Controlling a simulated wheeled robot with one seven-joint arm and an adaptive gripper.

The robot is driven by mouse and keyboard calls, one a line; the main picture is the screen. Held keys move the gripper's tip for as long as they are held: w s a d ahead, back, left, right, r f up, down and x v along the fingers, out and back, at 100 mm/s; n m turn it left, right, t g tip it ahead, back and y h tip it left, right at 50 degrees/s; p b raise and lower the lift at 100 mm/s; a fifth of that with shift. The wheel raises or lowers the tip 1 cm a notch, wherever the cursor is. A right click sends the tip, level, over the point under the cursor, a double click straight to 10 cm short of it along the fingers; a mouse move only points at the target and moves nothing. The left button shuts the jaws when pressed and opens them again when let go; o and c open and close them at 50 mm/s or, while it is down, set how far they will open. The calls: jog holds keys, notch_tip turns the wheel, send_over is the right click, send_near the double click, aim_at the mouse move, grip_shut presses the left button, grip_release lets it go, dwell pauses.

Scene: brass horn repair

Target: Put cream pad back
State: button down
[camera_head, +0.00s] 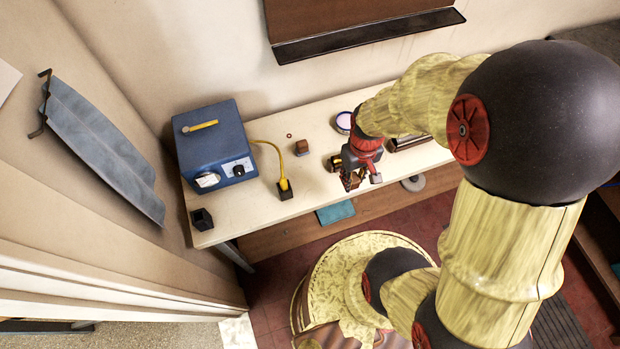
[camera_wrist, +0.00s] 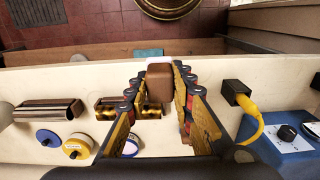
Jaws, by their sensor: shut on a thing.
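My gripper (camera_head: 360,177) is over the workbench, near its front edge. In the wrist view its fingers (camera_wrist: 160,82) are closed on a brown block (camera_wrist: 160,77) with a pale, cream-white end (camera_wrist: 159,60). This looks like the cream pad. The pale end points away from the wrist, toward the bench's front edge. A low brown-and-yellow slotted holder (camera_wrist: 106,108) lies beside and behind the held block, partly hidden by my fingers; it also shows beside my gripper in the head view. I cannot tell whether the block touches anything below it.
A teal cloth (camera_head: 335,212) is at the front edge.

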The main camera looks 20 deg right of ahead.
jog(key=w+a+f, duration=0.2)
jog(key=w+f, duration=0.1)
jog(key=w+a+f, duration=0.2)
jog(key=w+f, duration=0.1)
jog(key=w, duration=0.1)
jog(key=w+a+f+b, duration=0.1)
jog(key=w+a+f, duration=0.2)
jog(key=shift+w, duration=0.2)
jog(key=shift+w+a+f, duration=0.1)
jog(key=shift+a+f, duration=0.1)
jog(key=shift+f, duration=1.55)
jog(key=shift+f, duration=0.2)
jog(key=c, duration=1.5)
grip_release()
jog(key=shift+c, duration=0.2)
jog(key=shift+r, duration=0.1)
